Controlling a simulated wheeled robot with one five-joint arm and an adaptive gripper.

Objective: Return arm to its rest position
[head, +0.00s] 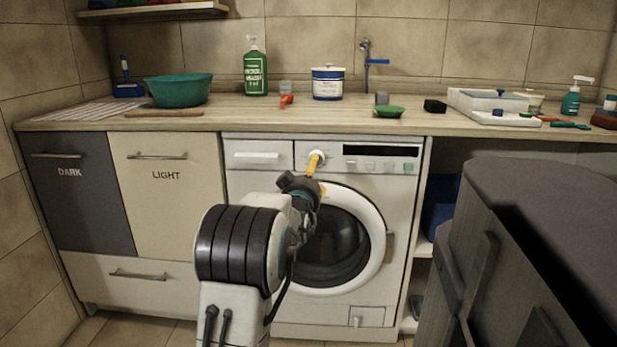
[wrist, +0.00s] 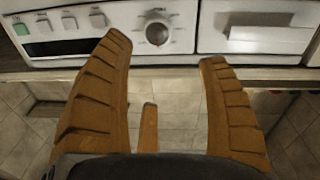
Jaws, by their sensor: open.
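My gripper (head: 318,172) is at the end of my outstretched arm, in front of the upper part of the white washing machine (head: 252,190). In the wrist view my gripper (wrist: 168,95) shows two ribbed orange fingers spread wide apart, with nothing between them. The machine's dial (wrist: 157,30) lies beyond the fingertips, and a gap shows between fingers and panel. In the wrist view the detergent drawer (wrist: 265,28) is at the right and the buttons are at the left. In the head view one finger overlaps the dial area, so contact cannot be judged there.
A wooden counter (head: 205,118) runs above the machine, holding a teal basin (head: 179,90), a green bottle (head: 255,70) and a white tub (head: 328,82). Dark and light hamper fronts stand left. A large dark grey cabinet (head: 545,190) stands close at the right. Floor shows at lower left.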

